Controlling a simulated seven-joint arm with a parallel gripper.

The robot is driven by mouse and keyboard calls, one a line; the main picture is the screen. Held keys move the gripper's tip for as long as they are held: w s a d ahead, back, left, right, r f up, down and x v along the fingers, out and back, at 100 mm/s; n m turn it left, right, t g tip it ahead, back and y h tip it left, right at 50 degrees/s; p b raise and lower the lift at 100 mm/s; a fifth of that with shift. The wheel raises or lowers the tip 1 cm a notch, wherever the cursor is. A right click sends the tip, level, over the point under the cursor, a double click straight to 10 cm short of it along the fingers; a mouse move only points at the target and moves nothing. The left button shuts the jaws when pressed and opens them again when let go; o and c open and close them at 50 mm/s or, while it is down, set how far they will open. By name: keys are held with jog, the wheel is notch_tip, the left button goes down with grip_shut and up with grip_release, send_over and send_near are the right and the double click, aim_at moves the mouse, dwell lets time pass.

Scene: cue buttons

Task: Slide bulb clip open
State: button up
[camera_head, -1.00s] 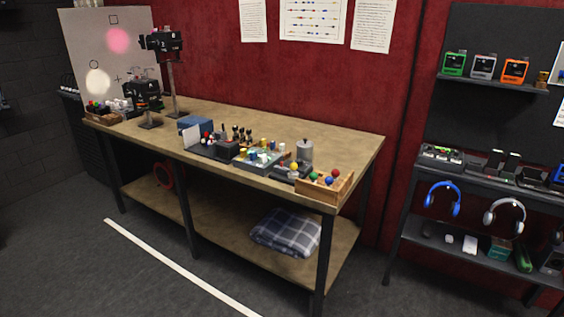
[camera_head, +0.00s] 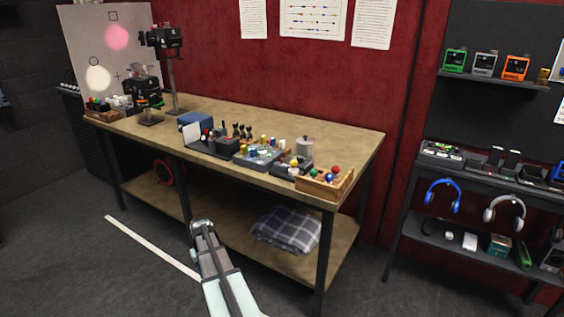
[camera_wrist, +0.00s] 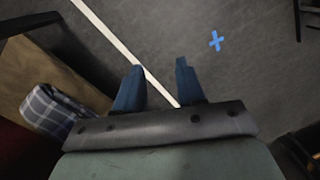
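In the head view several small devices sit along the front of the wooden workbench (camera_head: 300,133). They include a grey tray with coloured parts (camera_head: 258,156) and a dark device with a yellow ball (camera_head: 293,166). I cannot tell which thing bears the bulb clip; it is too small to make out. My gripper (camera_wrist: 158,84) shows in the wrist view with its two blue fingers apart and nothing between them, above the floor. In the head view my arm (camera_head: 213,265) reaches up from the bottom, in front of and below the bench top.
A wooden box with coloured balls (camera_head: 325,184) stands at the bench's front right corner. A metal canister (camera_head: 305,147) stands behind it. A folded plaid blanket (camera_head: 286,229) lies on the lower shelf. A shelf rack (camera_head: 480,180) stands right.

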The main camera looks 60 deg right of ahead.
jog(key=s+d+r+m+t+h, duration=0.1)
jog(key=d+r+m+t+h, duration=0.1)
jog(key=d+r, duration=2.1)
jog(key=s+d+r+m+h, duration=0.1)
jog(key=s+d+r, duration=0.2)
jog(key=d+r, duration=0.3)
jog(key=s+d+r+t, duration=0.1)
jog(key=s+d+r, duration=0.3)
jog(key=r, duration=0.4)
jog(key=s+d+r+m+h, duration=0.1)
jog(key=s+d+r, duration=0.2)
jog(key=d+r, duration=0.3)
jog(key=x, duration=1.2)
jog(key=shift+w+a+f, duration=0.15)
jog(key=shift+w+a, duration=0.05)
jog(key=shift+c, duration=0.4)
grip_shut()
